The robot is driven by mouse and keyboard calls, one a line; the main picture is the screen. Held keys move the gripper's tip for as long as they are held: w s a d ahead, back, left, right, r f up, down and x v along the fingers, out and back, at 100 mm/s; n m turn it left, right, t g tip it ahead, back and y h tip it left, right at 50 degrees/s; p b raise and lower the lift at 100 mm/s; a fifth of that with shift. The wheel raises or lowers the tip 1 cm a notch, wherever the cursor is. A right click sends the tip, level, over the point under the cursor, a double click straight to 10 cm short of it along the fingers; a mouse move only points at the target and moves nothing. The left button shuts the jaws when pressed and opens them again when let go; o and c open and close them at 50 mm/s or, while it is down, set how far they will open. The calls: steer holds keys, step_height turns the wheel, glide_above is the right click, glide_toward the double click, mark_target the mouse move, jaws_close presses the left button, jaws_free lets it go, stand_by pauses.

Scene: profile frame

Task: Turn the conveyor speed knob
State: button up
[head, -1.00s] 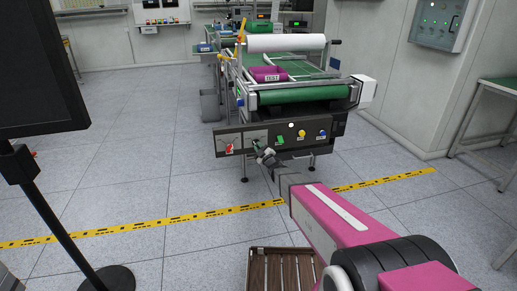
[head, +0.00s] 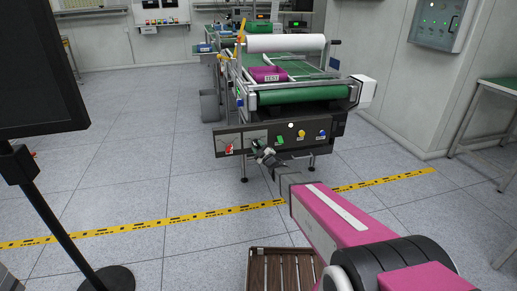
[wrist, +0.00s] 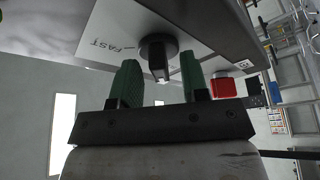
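The speed knob (wrist: 158,50) is a round black dial with a raised grip bar, mounted on a white plate marked "FAST" (wrist: 98,42) in the wrist view. My gripper (wrist: 160,66) has two green fingers, open, one on each side of the knob's grip bar in that picture. Gaps show between the bar and both fingers, and I cannot tell how deep the bar sits between them. In the head view my gripper (head: 262,152) is at the left part of the conveyor's dark front panel (head: 312,138). The knob is not clearly visible there.
A red switch (wrist: 222,87) is right of the fingers in the wrist view. A magenta bin (head: 268,74) is on the conveyor.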

steer(key=v, duration=1.1)
steer(key=shift+w, duration=0.1)
steer(key=s+d+f+m+g+h, duration=0.1)
steer(key=s+d+m+g+h, duration=0.15)
steer(key=d+m+h, duration=0.4)
steer(key=s+d+f+m+g+h, duration=0.1)
steer(key=s+d+m+g+h, duration=0.15)
steer(key=d+m+h, duration=0.35)
steer(key=s+d+m+g, duration=0.2)
steer(key=s+g, duration=0.4)
steer(key=s, duration=0.4)
steer(key=s+d+m+g, duration=0.2)
steer(key=s+g, duration=0.4)
steer(key=s, duration=0.4)
steer(key=shift+r+m+y, duration=0.45)
